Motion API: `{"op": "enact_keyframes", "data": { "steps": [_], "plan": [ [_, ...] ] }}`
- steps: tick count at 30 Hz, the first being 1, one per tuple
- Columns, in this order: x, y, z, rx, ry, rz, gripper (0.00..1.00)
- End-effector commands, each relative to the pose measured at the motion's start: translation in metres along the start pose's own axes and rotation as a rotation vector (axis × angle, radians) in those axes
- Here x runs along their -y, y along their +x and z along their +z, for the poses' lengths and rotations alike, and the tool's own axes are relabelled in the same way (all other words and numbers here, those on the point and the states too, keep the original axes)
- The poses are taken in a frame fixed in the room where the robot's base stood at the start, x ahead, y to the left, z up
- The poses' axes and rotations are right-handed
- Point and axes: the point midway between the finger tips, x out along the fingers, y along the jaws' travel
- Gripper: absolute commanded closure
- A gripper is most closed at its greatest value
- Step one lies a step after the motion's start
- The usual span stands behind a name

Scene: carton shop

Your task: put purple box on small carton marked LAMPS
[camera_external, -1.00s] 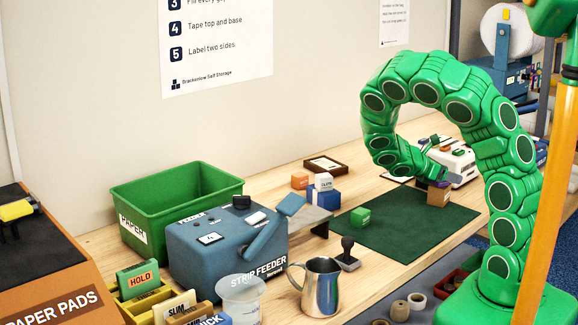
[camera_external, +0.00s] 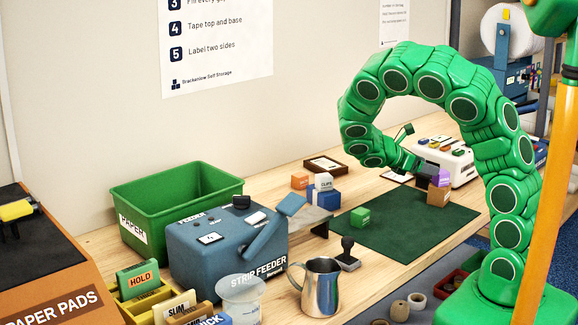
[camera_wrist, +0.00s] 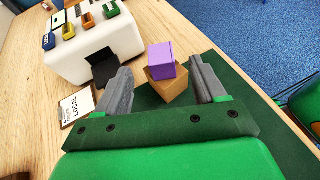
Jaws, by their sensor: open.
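The purple box (camera_external: 441,177) rests on top of a small brown carton (camera_external: 438,196) at the far right of the dark green mat. In the wrist view the purple box (camera_wrist: 161,60) sits turned relative to the carton (camera_wrist: 170,90) under it. I cannot read any marking on this carton. My gripper (camera_external: 424,160) is just left of them in the external view. In the wrist view its two grey fingers (camera_wrist: 160,72) are spread wide and empty, with the purple box and carton beyond and between them, apparently untouched.
A white device (camera_external: 452,158) with coloured labels stands close behind the carton. A clipboard (camera_wrist: 78,106) lies near my gripper. A green box (camera_external: 360,217) is on the mat (camera_external: 410,235); orange, white and blue boxes (camera_external: 325,190) stand left. The mat's middle is clear.

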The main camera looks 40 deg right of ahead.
Motion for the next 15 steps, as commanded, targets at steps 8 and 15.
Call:
{"op": "enact_keyframes", "data": {
  "steps": [8, 15],
  "plan": [
    [0.001, -0.019, 0.000, 0.002, -0.001, -0.002, 0.30],
    [0.001, -0.020, 0.000, 0.002, -0.001, -0.002, 0.30]
  ]
}}
